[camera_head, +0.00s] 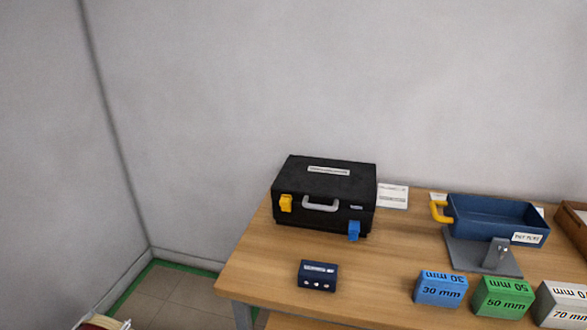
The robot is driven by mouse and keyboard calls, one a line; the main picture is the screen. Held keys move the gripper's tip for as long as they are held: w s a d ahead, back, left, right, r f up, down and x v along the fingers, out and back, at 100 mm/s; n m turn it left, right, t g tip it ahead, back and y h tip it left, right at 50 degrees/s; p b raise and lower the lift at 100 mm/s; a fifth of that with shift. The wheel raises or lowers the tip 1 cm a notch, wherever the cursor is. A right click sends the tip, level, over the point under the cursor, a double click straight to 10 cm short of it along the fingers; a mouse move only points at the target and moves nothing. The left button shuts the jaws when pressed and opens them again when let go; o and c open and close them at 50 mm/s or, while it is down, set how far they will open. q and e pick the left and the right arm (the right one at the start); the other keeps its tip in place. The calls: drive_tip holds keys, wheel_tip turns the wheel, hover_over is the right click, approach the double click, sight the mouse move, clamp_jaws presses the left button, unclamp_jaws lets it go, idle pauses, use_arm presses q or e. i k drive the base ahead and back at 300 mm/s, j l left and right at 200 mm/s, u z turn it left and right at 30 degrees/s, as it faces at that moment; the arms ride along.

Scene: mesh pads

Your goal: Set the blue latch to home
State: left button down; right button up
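The blue latch (354,231) is on the front face of a black case (328,187), near its lower right corner, and appears to hang down. A yellow latch (286,204) is on the same face at the left and sits higher. A grey handle (321,204) lies between the two latches. The case lid looks closed. Neither of my grippers shows in the head view.
A small dark blue box (317,276) lies on the wooden table (270,265) in front of the case. A blue tray (495,217) with a yellow handle stands on a grey stand at the right. Blue (440,289), green (502,297) and grey (562,304) blocks line the front right.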

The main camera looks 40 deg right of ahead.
sight(354, 226)
drive_tip(key=z, duration=1.55)
